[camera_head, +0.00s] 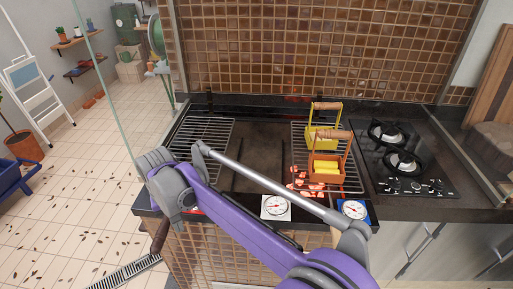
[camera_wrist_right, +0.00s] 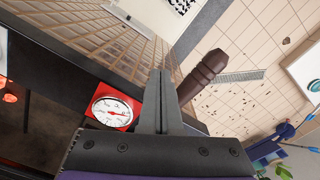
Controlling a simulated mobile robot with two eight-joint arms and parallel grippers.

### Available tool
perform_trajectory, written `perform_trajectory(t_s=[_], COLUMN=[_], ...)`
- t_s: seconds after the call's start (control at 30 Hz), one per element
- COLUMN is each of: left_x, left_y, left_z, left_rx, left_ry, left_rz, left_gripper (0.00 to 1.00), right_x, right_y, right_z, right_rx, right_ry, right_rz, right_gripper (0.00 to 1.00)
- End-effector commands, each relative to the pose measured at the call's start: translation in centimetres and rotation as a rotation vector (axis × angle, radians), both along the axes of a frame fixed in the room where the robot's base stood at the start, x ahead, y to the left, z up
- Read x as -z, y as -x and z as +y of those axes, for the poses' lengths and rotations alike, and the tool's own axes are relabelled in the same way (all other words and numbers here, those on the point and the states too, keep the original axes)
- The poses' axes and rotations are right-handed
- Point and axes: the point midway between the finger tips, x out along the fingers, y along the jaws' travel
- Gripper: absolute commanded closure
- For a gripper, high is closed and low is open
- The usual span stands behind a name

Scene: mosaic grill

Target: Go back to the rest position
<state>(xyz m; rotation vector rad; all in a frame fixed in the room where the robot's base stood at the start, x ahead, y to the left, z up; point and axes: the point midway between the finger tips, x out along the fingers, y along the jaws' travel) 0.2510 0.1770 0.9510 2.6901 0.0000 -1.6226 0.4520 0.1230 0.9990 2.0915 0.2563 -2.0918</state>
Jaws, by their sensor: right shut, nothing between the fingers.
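My right arm (camera_head: 245,225) reaches across the front of the grill counter from the lower right to the left. Its gripper (camera_wrist_right: 160,85) shows in the wrist view with both fingers together and nothing between them. It is above the counter's front edge, near a red-framed dial (camera_wrist_right: 113,113) and a dark brown handle (camera_wrist_right: 205,72). In the head view the fingers are hidden or too small to make out. My left gripper is not in view.
A yellow basket (camera_head: 321,142) and an orange basket (camera_head: 327,172) stand on the right grate above glowing coals. The left grate (camera_head: 205,133) is empty. A white dial (camera_head: 275,207) and a blue dial (camera_head: 354,209) sit at the front. A gas hob (camera_head: 410,187) is right.

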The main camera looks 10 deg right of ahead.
Motion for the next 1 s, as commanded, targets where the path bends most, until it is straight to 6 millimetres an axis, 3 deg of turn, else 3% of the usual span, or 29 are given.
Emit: perform_trajectory(t_s=[0.23,0.73,0.87,1.0], left_x=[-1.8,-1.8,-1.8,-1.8], left_y=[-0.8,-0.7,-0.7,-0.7], left_z=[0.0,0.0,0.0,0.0], left_rx=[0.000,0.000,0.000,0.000], left_ry=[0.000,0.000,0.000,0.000], left_rz=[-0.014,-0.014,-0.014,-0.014], left_gripper=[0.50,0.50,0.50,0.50], right_x=[-2.6,-2.7,-3.4,-4.3], right_y=[-0.1,0.0,0.4,2.1], right_z=[0.0,-0.4,-3.1,-9.1], right_rx=[0.000,0.003,0.023,0.062], right_ry=[-0.001,-0.002,-0.017,-0.049], right_rz=[-0.003,-0.003,-0.029,-0.092], right_gripper=[1.00,1.00,1.00,1.00])
